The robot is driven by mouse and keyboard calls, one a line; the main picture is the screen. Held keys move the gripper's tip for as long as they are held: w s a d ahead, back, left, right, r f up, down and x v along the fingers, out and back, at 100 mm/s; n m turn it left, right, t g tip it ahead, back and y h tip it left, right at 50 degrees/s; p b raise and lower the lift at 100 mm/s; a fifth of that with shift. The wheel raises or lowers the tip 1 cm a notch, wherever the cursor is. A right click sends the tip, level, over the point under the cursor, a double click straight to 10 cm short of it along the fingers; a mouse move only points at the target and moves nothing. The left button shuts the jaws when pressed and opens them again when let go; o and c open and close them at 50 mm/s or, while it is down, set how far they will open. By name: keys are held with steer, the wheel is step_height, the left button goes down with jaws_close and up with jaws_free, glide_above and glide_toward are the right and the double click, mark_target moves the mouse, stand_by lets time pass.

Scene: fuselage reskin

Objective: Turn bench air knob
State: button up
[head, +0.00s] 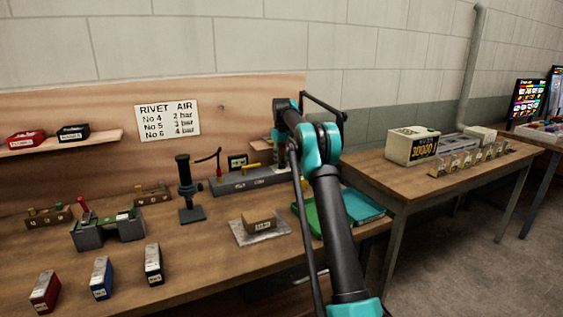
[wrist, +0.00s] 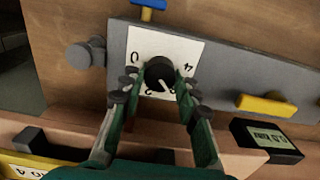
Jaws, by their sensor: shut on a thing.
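The black air knob (wrist: 159,71) sits on a white dial plate (wrist: 146,42) marked 0, 2 and 4, fixed to a grey manifold (wrist: 228,78). A short white pointer line shows on the knob, on the side towards the 2. My gripper (wrist: 158,81) has one green finger on each side of the knob and is shut on it.
A yellow handle (wrist: 265,105) and a small display (wrist: 267,140) are right of the dial; a blue handle (wrist: 148,4) is above it. A rivet air sign (head: 168,121) hangs behind the bench.

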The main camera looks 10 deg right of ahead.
mark_target(281, 162)
steer(key=shift+m, duration=0.8)
steer(key=o, duration=1.2)
steer(key=shift+c, duration=0.2)
steer(key=shift+r, duration=3.75)
